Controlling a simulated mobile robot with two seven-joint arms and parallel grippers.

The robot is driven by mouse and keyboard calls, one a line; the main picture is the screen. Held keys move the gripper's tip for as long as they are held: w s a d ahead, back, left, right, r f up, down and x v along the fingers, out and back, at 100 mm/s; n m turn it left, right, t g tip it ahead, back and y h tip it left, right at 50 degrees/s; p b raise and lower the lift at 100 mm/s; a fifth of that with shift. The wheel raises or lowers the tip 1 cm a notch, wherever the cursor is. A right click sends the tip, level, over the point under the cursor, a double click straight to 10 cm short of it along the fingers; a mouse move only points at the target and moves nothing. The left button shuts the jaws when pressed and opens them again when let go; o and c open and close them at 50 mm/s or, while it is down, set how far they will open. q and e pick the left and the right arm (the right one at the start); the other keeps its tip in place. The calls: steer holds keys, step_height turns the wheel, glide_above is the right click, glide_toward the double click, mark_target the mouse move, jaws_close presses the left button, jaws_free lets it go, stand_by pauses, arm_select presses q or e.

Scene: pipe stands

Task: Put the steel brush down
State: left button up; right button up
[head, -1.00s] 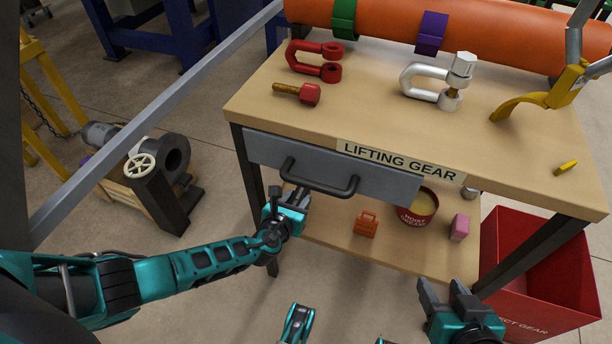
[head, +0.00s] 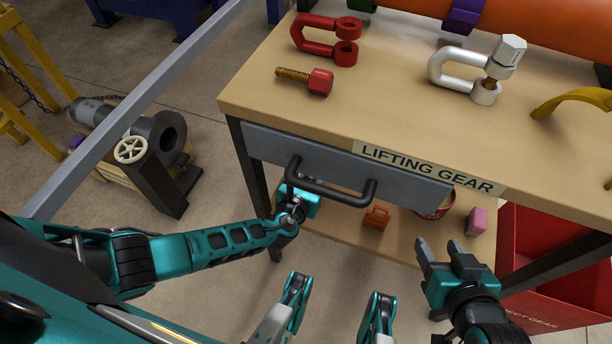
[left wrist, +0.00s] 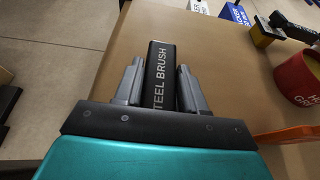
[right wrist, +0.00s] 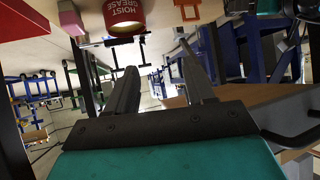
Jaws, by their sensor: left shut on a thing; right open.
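The steel brush (left wrist: 160,75), a black block with white lettering, shows in the left wrist view between the two fingers of my left gripper (left wrist: 160,85). The gripper is shut on it. Below it is the wooden lower shelf (left wrist: 220,75); I cannot tell whether the brush touches it. In the head view my left gripper (head: 300,198) reaches in under the drawer, partly behind its handle, and the brush is hidden. My right gripper (head: 442,250) is open and empty in front of the table's right part.
The drawer (head: 270,152) with its black handle (head: 330,193) hangs above the shelf. An orange toolbox-shaped item (head: 377,216), a grease tin (head: 432,211) and a pink block (head: 477,221) stand on the shelf. Shackles lie on the tabletop (head: 390,115). A red bin (head: 540,245) stands at right.

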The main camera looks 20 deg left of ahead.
arm_select(q)
steer(key=shift+f, duration=0.4)
arm_select(e)
steer(key=shift+w+a+r, duration=0.25)
steer(key=shift+w+a, duration=0.4)
steer(key=shift+a, duration=0.05)
arm_select(q)
steer(key=o, duration=0.7)
steer(key=shift+f, duration=0.15)
steer(key=o, duration=0.5)
steer(key=shift+c, duration=0.2)
arm_select(e)
steer(key=shift+d+f, duration=0.2)
arm_select(q)
steer(key=shift+r, duration=0.25)
arm_select(e)
steer(key=shift+s, duration=0.25)
